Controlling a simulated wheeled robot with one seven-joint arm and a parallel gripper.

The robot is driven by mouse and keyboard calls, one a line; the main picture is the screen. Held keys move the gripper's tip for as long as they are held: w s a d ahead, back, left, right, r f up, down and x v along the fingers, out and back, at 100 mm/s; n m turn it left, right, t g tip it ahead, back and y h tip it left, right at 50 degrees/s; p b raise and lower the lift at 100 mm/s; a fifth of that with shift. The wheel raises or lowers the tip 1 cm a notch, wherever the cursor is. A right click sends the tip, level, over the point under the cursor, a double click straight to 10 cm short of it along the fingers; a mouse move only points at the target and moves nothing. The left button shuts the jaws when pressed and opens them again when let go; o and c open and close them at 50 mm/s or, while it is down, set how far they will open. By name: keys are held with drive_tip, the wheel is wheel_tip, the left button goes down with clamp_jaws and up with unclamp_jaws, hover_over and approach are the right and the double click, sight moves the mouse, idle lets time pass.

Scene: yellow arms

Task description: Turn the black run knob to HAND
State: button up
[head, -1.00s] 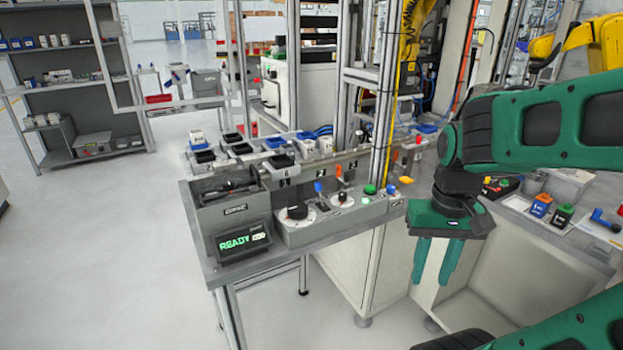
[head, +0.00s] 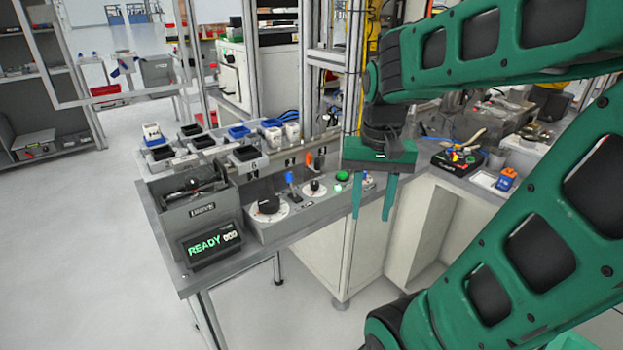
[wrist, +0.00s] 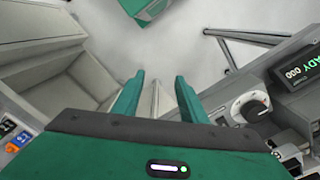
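A grey control panel (head: 300,214) on the bench carries two black knobs on white dials. The larger black knob (head: 268,204) is at its left end, beside the READY display (head: 212,246). The smaller black knob (head: 314,187) is farther right, near a green button (head: 341,176). The dial labels are too small to read, so I cannot tell which is the run knob. The larger knob also shows at the right of the wrist view (wrist: 250,107). My gripper (head: 371,212) points down, open and empty, to the right of the panel and apart from both knobs.
A blue lever (head: 290,180) and an orange lever (head: 308,160) stand up near the knobs. A grey bin (head: 197,207) is at the panel's left. An upright metal post (head: 355,110) rises behind my gripper. Open floor lies in front of the bench.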

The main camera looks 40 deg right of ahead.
sight(315, 181)
drive_tip(key=w+d+r+m, duration=0.1)
drive_tip(key=w+r+m, duration=0.2)
drive_tip(key=w, duration=0.8)
drive_tip(key=w+d+r+m, duration=0.1)
drive_tip(key=w+r+m, duration=0.25)
drive_tip(key=w, duration=0.75)
wheel_tip(315, 181, down, 12)
drive_tip(key=shift+a+r, duration=0.15)
drive_tip(key=shift+r, duration=0.05)
clamp_jaws()
